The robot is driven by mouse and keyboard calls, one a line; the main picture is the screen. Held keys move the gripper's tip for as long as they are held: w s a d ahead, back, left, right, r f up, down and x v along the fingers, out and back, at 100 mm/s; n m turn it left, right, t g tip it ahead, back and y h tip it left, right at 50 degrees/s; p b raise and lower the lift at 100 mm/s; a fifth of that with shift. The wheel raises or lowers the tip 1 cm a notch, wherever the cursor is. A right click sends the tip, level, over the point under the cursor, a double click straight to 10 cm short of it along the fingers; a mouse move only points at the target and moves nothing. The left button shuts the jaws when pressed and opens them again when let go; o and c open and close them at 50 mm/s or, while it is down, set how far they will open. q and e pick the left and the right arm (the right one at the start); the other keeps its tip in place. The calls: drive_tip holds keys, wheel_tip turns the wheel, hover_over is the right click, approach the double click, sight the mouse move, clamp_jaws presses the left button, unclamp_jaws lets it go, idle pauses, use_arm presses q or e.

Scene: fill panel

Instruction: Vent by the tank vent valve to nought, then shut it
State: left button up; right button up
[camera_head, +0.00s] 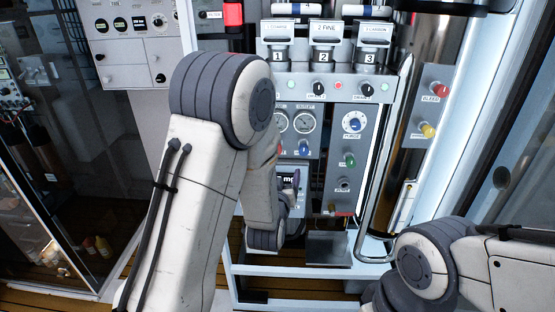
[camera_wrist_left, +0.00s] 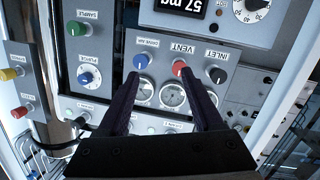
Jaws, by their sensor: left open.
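The red vent knob (camera_wrist_left: 180,67) is on the grey panel in the left wrist view, which sees the panel turned upside down. It stands between a blue drive air knob (camera_wrist_left: 140,61) and a black inlet knob (camera_wrist_left: 217,75). In the head view the red knob (camera_head: 277,148) shows just right of my left arm. My left gripper (camera_wrist_left: 160,73) is open, its dark fingers pointing at the panel. The red knob appears between the fingertips, nearer the right one; contact cannot be told. In the head view the arm hides much of this gripper. My right gripper is not seen.
A purge dial (camera_head: 354,122) and a green knob (camera_head: 349,159) are to the right. A curved metal rail (camera_head: 390,150) stands out beside the panel, with a small shelf (camera_head: 329,248) below.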

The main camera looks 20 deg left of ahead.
use_arm(q)
drive_tip(key=w+a+n+t+y+p, duration=0.1)
drive_tip(key=w+a, duration=0.5)
drive_tip(key=w, duration=0.4)
drive_tip(key=shift+r+t+y+p, duration=0.3)
drive_tip(key=shift+y, duration=0.1)
clamp_jaws()
